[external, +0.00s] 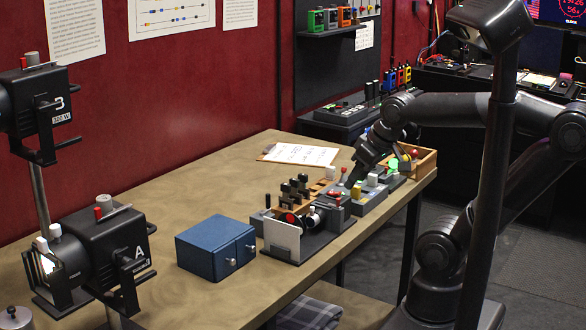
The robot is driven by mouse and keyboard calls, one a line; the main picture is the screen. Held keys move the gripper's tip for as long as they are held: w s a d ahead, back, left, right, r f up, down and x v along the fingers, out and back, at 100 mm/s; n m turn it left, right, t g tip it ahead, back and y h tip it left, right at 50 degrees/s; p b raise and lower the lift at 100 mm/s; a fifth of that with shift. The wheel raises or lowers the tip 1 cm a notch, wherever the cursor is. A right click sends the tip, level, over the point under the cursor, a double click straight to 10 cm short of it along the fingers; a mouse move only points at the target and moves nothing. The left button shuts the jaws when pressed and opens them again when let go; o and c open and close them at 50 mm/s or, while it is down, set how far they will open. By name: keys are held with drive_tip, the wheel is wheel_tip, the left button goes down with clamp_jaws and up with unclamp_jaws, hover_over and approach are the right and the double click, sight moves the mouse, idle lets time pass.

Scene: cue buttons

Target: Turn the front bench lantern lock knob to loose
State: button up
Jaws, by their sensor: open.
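A black lantern marked A (122,258) is at the lower left, with a red knob (98,213) and white knobs (55,231) on its top. I cannot tell the lock setting of either lantern. My gripper (351,184) is far from both, pointing down over the button consoles at the bench's right end. It is open; its fingertips are small and dark here.
The wooden bench (190,190) is clear across its middle and back left. A blue drawer box (215,248) and a device with a white plate (282,240) stand near its front edge. A console (368,193) is under my gripper. A wooden tray (424,158) is behind it.

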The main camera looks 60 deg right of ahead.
sight(144, 262)
drive_tip(key=shift+m+t, duration=0.3)
drive_tip(key=shift+t, duration=0.4)
drive_tip(key=w+a, duration=0.1)
drive_tip(key=w, duration=0.1)
drive_tip(key=w+a, duration=0.1)
drive_tip(key=w, duration=0.1)
drive_tip(key=w+a, duration=0.1)
drive_tip(key=shift+w+a, duration=0.15)
drive_tip(key=shift+w, duration=0.25)
drive_tip(key=shift+c, duration=1)
drive_tip(key=w+a+f+t+y, duration=0.1)
drive_tip(key=w+a+y, duration=0.1)
drive_tip(key=w+a, duration=0.55)
drive_tip(key=w+a+f+t+y, duration=0.15)
drive_tip(key=w+a, duration=0.25)
drive_tip(key=a, duration=0.7)
drive_tip(key=s+a+r+m+g+y, duration=0.1)
drive_tip(key=s+a+y, duration=0.25)
drive_tip(key=a, duration=0.55)
drive_tip(key=s+a+m+g+y, duration=0.1)
drive_tip(key=s+a+m+y, duration=0.1)
drive_tip(key=a+y, duration=0.5)
drive_tip(key=s+a+r+m+g+y, duration=0.1)
drive_tip(key=s+a+y, duration=0.2)
drive_tip(key=a, duration=0.9)
drive_tip(key=x, duration=1)
drive_tip(key=shift+w+f, duration=0.15)
drive_tip(key=shift+w, duration=0.25)
clamp_jaws()
